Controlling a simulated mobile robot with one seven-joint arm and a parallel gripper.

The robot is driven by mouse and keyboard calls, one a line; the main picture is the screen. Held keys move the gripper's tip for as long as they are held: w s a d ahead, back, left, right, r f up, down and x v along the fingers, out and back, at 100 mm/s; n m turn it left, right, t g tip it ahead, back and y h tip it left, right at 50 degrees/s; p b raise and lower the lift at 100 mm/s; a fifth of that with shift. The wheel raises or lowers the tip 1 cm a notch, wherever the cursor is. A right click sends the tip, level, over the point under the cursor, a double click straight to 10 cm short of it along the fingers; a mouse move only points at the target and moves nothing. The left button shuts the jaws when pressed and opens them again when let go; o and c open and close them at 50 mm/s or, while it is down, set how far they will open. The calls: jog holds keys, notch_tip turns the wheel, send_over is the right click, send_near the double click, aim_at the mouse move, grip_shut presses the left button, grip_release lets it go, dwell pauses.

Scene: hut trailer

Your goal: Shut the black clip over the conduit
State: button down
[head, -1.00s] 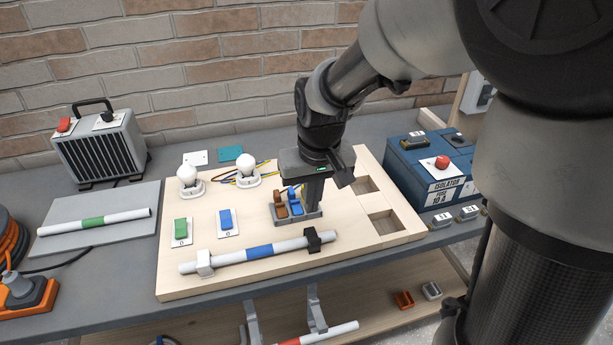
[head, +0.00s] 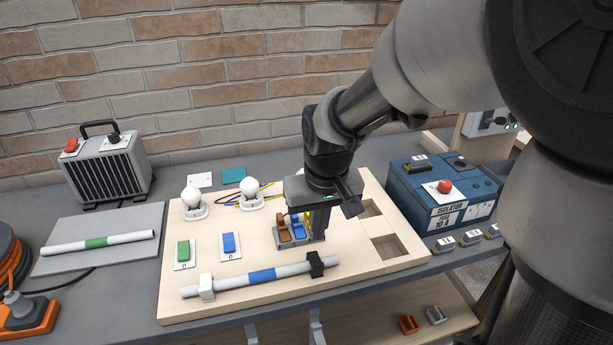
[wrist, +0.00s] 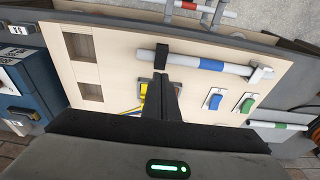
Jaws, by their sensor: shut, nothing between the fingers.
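The grey conduit (head: 297,271) with a blue band lies along the front of the pale wooden board (head: 175,306). The black clip (head: 316,265) is at its right end, around or against it, and rises above it. I cannot tell whether its top is fully closed. In the wrist view the black clip (wrist: 161,57) is just beyond my fingertips. A white clip (head: 207,288) is at the conduit's left end. My gripper (head: 319,238) points down, shut and empty, just behind the black clip, with a small gap visible. It also shows in the wrist view (wrist: 161,80).
Brown and blue fuse switches (head: 283,232) stand close to the left of my fingers. Green (head: 184,252) and blue (head: 229,244) switches and two bulbs are further left. Two recesses (head: 389,247) and a blue isolator box (head: 430,190) are on the right.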

notch_tip(320, 180, up, 5)
jog(key=p, duration=0.3)
dwell(0.5)
